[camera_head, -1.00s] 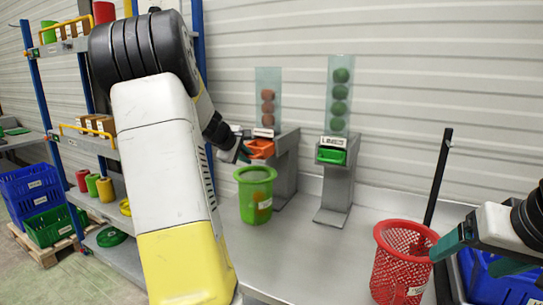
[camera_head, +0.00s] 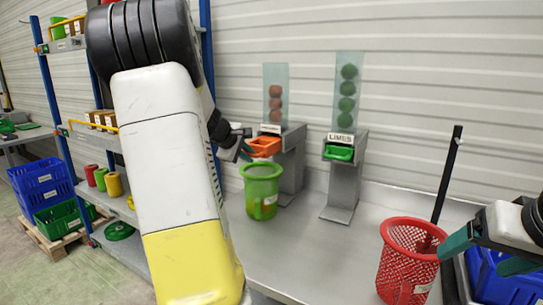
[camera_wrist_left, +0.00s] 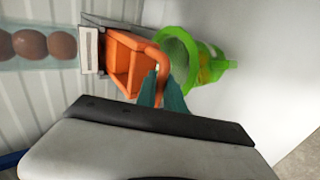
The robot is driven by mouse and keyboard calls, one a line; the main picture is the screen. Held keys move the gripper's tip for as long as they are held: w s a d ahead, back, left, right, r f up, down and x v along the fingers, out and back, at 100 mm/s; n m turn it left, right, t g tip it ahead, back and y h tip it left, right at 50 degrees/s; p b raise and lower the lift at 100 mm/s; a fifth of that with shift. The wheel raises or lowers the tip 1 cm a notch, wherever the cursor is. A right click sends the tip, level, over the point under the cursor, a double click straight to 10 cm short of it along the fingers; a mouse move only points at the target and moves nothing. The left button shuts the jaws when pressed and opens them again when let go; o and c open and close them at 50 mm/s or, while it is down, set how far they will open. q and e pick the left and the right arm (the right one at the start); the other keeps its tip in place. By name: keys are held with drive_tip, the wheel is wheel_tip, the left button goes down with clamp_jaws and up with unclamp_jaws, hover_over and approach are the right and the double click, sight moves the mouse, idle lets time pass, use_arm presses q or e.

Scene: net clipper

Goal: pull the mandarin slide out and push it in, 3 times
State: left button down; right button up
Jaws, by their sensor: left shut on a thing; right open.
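The mandarin slide (camera_head: 265,146) is an orange tray at the front of the left dispenser, below its label, and sticks out from it. My left gripper (camera_head: 247,153) is at the slide's front. In the left wrist view the slide (camera_wrist_left: 122,64) shows its open hollow and a curved orange handle, and the left fingertips (camera_wrist_left: 160,91) are shut on that handle. Several mandarins (camera_head: 275,103) are stacked in the clear chute above. My right gripper (camera_head: 482,256) is open and empty at the right, beside the red basket.
A green mug-like container (camera_head: 262,191) stands just below the slide. The lime dispenser with its green slide (camera_head: 339,153) stands to the right. A red mesh basket (camera_head: 408,262), a black post (camera_head: 449,175) and a blue crate (camera_head: 500,285) are at the right. The middle of the table (camera_head: 315,255) is clear.

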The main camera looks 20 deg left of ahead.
use_arm(q)
drive_tip(key=shift+w+a+r, duration=0.15)
drive_tip(key=shift+r, duration=0.1)
drive_tip(key=w, duration=1)
drive_tip(key=shift+d, duration=0.4)
idle(0.6)
